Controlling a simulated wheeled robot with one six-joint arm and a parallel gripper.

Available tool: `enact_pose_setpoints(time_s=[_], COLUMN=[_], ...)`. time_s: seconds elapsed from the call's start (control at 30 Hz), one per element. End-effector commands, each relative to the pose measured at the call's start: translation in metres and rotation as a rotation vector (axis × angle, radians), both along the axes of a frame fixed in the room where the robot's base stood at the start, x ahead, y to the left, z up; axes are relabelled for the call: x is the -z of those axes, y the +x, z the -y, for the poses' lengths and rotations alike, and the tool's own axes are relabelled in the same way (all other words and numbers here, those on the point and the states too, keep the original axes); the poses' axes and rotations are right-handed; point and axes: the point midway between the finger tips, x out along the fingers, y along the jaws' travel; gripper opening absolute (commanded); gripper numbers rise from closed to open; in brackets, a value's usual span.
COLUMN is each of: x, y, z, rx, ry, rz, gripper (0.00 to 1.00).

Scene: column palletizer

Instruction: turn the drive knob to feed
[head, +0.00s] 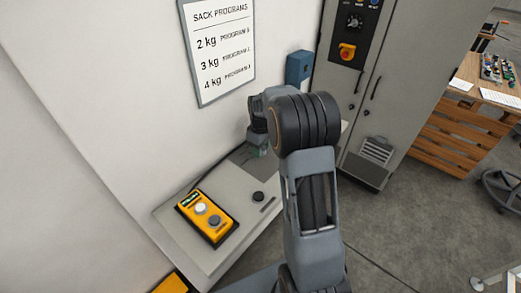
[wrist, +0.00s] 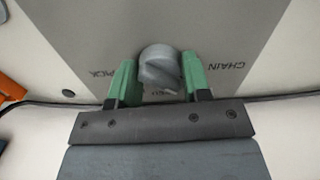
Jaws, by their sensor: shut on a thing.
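The drive knob (wrist: 160,68) is a round grey knob with a raised grip, on a grey panel (wrist: 215,35) in the wrist view. My gripper (wrist: 159,76) has its green fingers on both sides of the knob and is shut on it. The word CHAIN stands on the panel right of the knob and PICK left of it. A third marking below the knob is mostly hidden and I cannot read it. Which marking the knob points to is not clear. In the head view my gripper (head: 258,146) is low at the wall-side counter; the knob is hidden there.
A blue box (head: 299,67) is on the wall beyond my arm. A grey cabinet (head: 400,70) stands right of it.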

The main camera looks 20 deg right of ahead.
Motion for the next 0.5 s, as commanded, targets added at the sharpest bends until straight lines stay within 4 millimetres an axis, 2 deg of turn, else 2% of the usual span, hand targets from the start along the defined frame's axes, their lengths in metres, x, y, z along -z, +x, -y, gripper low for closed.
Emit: enact_pose_setpoints(time_s=[0.5], x=[0.0], y=[0.0004], z=[0.0001], rx=[0.482], ry=[0.0], rz=[0.002], gripper=[0.2])
